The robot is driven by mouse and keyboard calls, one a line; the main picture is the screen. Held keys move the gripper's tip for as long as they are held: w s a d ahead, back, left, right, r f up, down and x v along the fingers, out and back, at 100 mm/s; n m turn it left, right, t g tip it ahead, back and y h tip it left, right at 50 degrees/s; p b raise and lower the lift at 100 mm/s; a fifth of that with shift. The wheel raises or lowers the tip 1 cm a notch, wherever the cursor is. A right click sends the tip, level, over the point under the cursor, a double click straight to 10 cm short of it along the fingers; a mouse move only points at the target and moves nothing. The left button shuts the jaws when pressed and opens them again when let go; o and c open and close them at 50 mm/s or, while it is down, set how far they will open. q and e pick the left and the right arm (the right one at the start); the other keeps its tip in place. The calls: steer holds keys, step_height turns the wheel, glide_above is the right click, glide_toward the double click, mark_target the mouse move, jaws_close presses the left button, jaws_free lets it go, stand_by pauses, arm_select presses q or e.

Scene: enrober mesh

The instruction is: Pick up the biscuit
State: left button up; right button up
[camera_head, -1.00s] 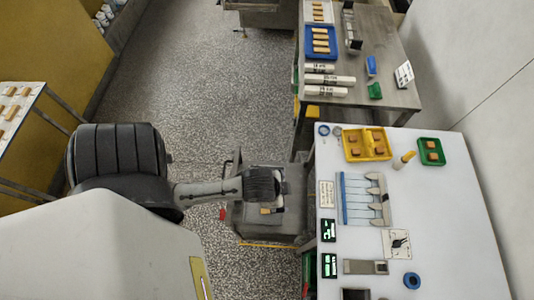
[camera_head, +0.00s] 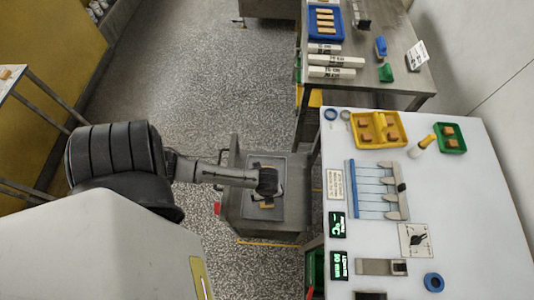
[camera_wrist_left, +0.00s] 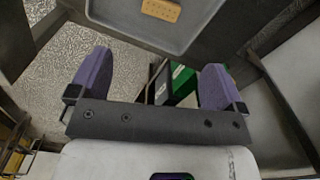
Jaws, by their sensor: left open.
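A tan biscuit (camera_wrist_left: 161,9) with dark marks lies on a grey tray (camera_wrist_left: 185,43) at the top of the left wrist view. In the head view the biscuit (camera_head: 267,205) is a small tan patch beside my left gripper (camera_head: 268,192), which partly hides it. The grey tray (camera_head: 289,179) rests on a low grey cart. In the left wrist view my left gripper (camera_wrist_left: 154,78) is open, its two purple fingers wide apart with nothing between them. The biscuit is beyond the fingertips, not touched. My right gripper is not in view.
A white table (camera_head: 455,230) stands right of the cart, with a yellow tray (camera_head: 380,142) and a green tray (camera_head: 462,147) of biscuits. A grey metal table (camera_head: 400,75) behind it holds a blue tray (camera_head: 340,22) of biscuits. Open speckled floor (camera_head: 200,90) lies behind the arm.

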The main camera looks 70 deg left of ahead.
arm_select(q)
steer(key=m, duration=0.1)
steer(key=b, duration=0.2)
glide_above(267, 207)
steer(key=shift+m, duration=0.3)
steer(key=f, duration=0.8)
steer(key=shift+w+a+f, duration=0.1)
steer(key=shift+a+f, duration=0.15)
steer(key=shift+a, duration=0.05)
steer(key=f, duration=0.1)
steer(key=f+b, duration=0.1)
steer(key=f, duration=0.2)
steer(key=shift+d+f+b, duration=0.15)
steer(key=shift+d+b, duration=0.1)
steer(key=shift+b, duration=0.05)
steer(key=shift+a+f, duration=0.1)
steer(key=shift+f, duration=0.4)
steer(key=c, duration=0.8)
steer(key=shift+r, duration=0.1)
